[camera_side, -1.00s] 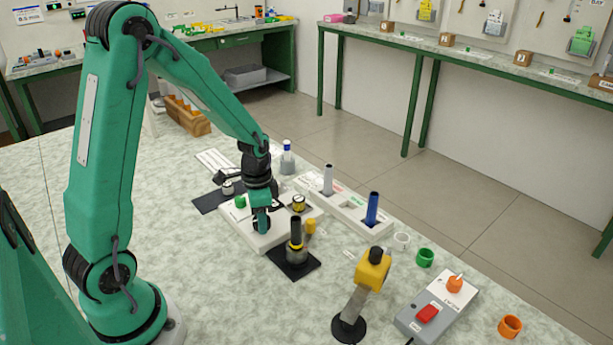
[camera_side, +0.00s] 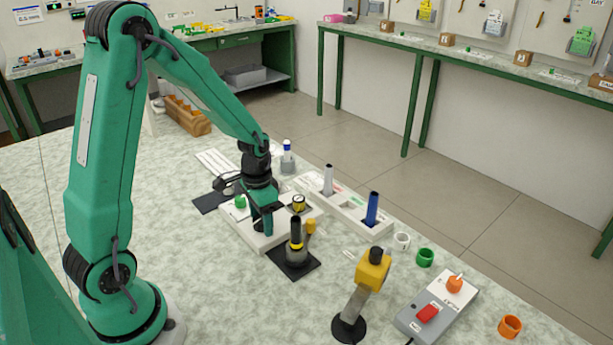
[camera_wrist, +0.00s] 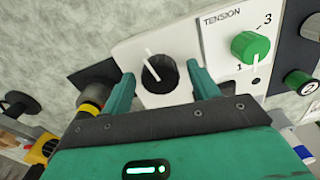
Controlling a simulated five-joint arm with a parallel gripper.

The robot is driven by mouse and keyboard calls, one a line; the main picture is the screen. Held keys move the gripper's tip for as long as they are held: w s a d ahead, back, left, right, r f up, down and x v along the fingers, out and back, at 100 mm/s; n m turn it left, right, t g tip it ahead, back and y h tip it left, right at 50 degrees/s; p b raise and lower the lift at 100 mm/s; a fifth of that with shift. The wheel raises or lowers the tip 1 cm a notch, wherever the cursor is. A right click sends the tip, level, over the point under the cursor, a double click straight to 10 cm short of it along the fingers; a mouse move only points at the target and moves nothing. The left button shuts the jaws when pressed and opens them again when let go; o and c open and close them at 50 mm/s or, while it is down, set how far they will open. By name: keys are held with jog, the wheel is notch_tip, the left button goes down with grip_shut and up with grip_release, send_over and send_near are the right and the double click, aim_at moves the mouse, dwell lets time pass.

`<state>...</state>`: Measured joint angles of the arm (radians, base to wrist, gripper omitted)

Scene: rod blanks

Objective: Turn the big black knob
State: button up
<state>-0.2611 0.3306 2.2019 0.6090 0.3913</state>
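The big black knob (camera_wrist: 160,73) with a white pointer line sits on a white panel (camera_wrist: 126,54) in the wrist view. Its line slants toward the upper left. My gripper (camera_wrist: 162,77) is open, with one green finger on each side of the knob. I cannot tell whether either finger touches it. In the side view my gripper (camera_side: 262,222) is low over the white panel (camera_side: 236,222) and mostly hides the knob. A smaller green knob (camera_wrist: 250,46) marked TENSION is on the same panel, right of the fingers; it also shows in the side view (camera_side: 240,202).
A black upright piece with a yellow band (camera_side: 295,240) stands close in front of the panel. A white rack (camera_side: 345,208) with a grey and a blue rod lies behind. A yellow-topped post (camera_side: 372,272) and a grey switch box (camera_side: 437,305) stand farther right.

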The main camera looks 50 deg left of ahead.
aim_at(261, 219)
dwell(0.3)
jog(key=shift+r, duration=3.9)
jog(key=shift+r, duration=0.1)
jog(key=shift+s+d+r, duration=0.1)
jog(key=shift+d+r, duration=0.1)
jog(key=shift+r, duration=0.05)
jog(key=s+d+r+n+t, duration=0.1)
jog(key=s+d+r+t, duration=0.4)
jog(key=s+d+r, duration=0.3)
jog(key=shift+s+d+r+t, duration=0.3)
jog(key=shift+s+d+r, duration=0.1)
jog(key=shift+s+r, duration=1.7)
jog(key=shift+w+r, duration=0.15)
jog(key=shift+w, duration=0.05)
